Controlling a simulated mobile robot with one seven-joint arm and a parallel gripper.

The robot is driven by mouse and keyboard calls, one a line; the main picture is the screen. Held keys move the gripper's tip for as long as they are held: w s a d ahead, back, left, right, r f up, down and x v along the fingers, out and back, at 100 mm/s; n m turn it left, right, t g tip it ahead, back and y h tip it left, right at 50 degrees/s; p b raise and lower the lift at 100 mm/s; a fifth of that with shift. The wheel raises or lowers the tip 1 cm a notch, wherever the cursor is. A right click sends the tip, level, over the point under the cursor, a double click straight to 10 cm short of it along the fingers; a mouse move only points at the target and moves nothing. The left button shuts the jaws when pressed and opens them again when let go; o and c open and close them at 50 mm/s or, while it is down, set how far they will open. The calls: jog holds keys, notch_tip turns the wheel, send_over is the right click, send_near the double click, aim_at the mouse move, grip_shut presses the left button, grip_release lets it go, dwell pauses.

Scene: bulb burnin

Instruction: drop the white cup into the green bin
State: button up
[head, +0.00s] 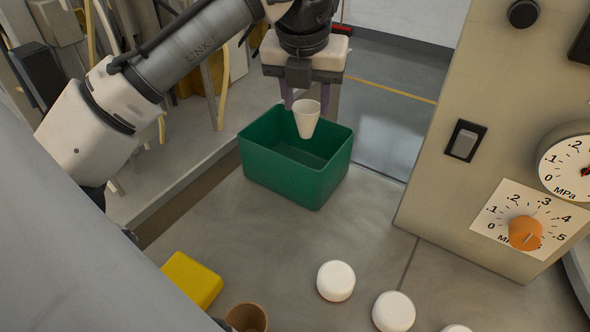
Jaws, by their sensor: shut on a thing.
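The white cup (306,119) is in the head view, upper middle, upright with its wide mouth up. My gripper (306,100) is shut on the cup, with its fingers pointing down at the cup's rim. The green bin (278,185) is an open rectangular box on the grey table. The cup appears over the bin's opening, overlapping its far part in the picture. How high the cup hangs over the bin floor is hard to tell from this one view.
A yellow block (192,280) and a brown round container (246,317) are at the front left. Several white round caps, one of them here (336,281), lie at the front right. A panel with dials (525,232) stands at the right. The table between bin and caps is clear.

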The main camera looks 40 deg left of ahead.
jog(key=shift+f+b, duration=0.35)
jog(key=shift+f, duration=0.35)
jog(key=o, duration=1.1)
jog(key=shift+r, duration=0.15)
jog(key=p+v, duration=0.2)
jog(key=v, duration=1.1)
jog(key=shift+r, duration=0.35)
jog(key=shift+s+d, duration=0.1)
jog(key=shift+s, duration=0.05)
